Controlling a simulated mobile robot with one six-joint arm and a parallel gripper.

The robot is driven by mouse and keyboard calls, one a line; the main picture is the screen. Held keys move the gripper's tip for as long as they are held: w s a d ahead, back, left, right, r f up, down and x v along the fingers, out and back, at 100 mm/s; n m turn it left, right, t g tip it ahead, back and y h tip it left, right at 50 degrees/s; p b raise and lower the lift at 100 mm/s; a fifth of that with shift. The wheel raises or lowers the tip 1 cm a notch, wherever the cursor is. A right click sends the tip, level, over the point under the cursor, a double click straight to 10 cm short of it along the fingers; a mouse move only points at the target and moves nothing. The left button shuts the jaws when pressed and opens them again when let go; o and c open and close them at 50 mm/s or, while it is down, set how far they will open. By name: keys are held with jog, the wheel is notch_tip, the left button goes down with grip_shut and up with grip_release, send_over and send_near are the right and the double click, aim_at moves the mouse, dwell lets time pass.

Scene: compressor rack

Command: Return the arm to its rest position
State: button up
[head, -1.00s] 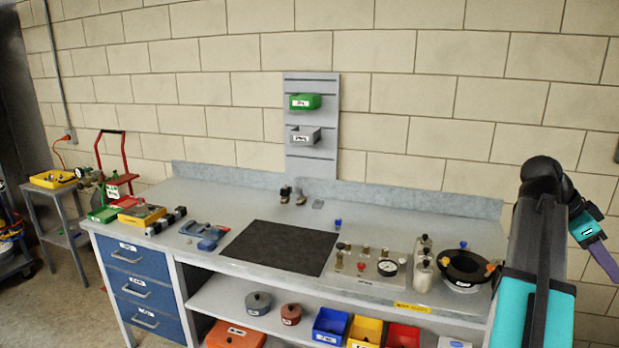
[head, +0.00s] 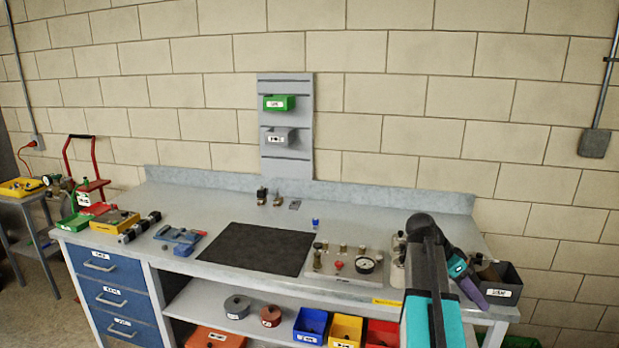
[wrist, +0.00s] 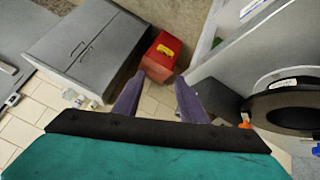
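My arm stands at the right front of the workbench in the head view, bent at a black elbow, with its forearm sloping down to the right. My gripper (head: 474,291) shows there only as a purple finger in front of the right bench end. In the wrist view my gripper (wrist: 157,88) has its two purple fingers spread apart. Nothing is held between them; tiled floor shows in the gap.
The workbench (head: 370,206) carries a black mat (head: 256,248) and a valve panel with a gauge (head: 367,264). A grey bin (head: 500,284) is beside the gripper. The wrist view shows a black ring (wrist: 287,108), a red box (wrist: 162,57) and a grey cabinet (wrist: 85,45).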

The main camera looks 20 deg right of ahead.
jog(key=w+a+f+n+y, duration=0.1)
jog(key=a+f+n, duration=0.3)
jog(key=a+f, duration=0.9)
jog(key=a+f+n+y, duration=0.1)
jog(key=a+f+n, duration=0.3)
jog(key=a+f, duration=0.95)
jog(key=s+a+f+n+y, duration=0.2)
jog(key=s+a+f+n, duration=0.4)
jog(key=s+a+f, duration=0.3)
jog(key=s+a+f+n+y, duration=0.2)
jog(key=s+a+f+n, duration=0.4)
jog(key=s+a+f, duration=0.4)
notch_tip(320, 180, down, 6)
jog(key=shift+a+f+y, duration=0.25)
jog(key=shift+a+y, duration=0.05)
jog(key=shift+a, duration=0.4)
jog(key=shift+s, duration=0.1)
